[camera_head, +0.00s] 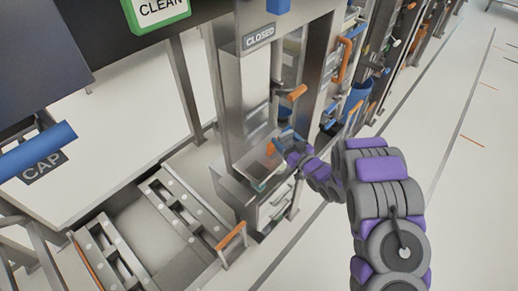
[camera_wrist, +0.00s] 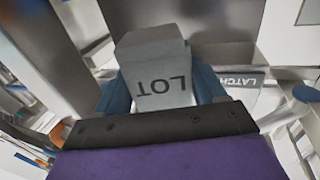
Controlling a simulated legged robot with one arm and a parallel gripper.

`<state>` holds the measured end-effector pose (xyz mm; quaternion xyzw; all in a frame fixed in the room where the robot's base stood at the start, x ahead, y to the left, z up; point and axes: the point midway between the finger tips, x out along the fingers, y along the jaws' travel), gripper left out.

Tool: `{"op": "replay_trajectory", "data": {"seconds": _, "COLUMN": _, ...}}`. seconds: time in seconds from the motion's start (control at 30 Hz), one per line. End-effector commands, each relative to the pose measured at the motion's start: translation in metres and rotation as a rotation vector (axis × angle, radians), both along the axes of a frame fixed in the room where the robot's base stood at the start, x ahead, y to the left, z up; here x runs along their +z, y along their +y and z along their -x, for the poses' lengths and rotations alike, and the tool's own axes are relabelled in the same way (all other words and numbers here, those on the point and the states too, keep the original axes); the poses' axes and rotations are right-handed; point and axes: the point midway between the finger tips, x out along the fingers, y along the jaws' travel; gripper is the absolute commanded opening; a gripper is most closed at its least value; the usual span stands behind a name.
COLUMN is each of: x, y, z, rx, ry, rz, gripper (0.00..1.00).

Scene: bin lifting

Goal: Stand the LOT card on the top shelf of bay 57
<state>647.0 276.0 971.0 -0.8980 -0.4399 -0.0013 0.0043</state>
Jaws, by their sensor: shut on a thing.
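The LOT card (camera_wrist: 158,62) is a grey, block-like piece with dark lettering, which reads upside down in the wrist view. My gripper (camera_wrist: 160,90) is shut on it, with a blue finger on each side.
A LATCH label (camera_wrist: 240,80) is close to the right of the card. Rails with an orange handle (camera_head: 231,237) lie low at left. The floor at right (camera_head: 470,200) is clear.

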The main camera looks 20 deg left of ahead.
Motion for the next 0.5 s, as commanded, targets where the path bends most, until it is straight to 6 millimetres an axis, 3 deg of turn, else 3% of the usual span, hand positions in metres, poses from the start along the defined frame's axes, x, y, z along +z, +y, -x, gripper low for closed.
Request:
{"op": "replay_trajectory", "data": {"seconds": 0.03, "x": -0.01, "y": 0.023, "z": 0.01, "rx": 0.062, "ry": 0.0, "rz": 0.002, "gripper": 0.33}}
{"op": "replay_trajectory", "data": {"seconds": 0.1, "x": -0.02, "y": 0.047, "z": 0.023, "rx": 0.131, "ry": -0.001, "rz": 0.006, "gripper": 0.33}}
{"op": "replay_trajectory", "data": {"seconds": 0.2, "x": -0.03, "y": 0.071, "z": 0.039, "rx": 0.207, "ry": -0.003, "rz": 0.008, "gripper": 0.33}}
{"op": "replay_trajectory", "data": {"seconds": 0.33, "x": -0.036, "y": 0.085, "z": 0.05, "rx": 0.258, "ry": -0.003, "rz": 0.008, "gripper": 0.33}}
{"op": "replay_trajectory", "data": {"seconds": 0.5, "x": -0.039, "y": 0.084, "z": 0.053, "rx": 0.27, "ry": -0.004, "rz": 0.004, "gripper": 0.33}}
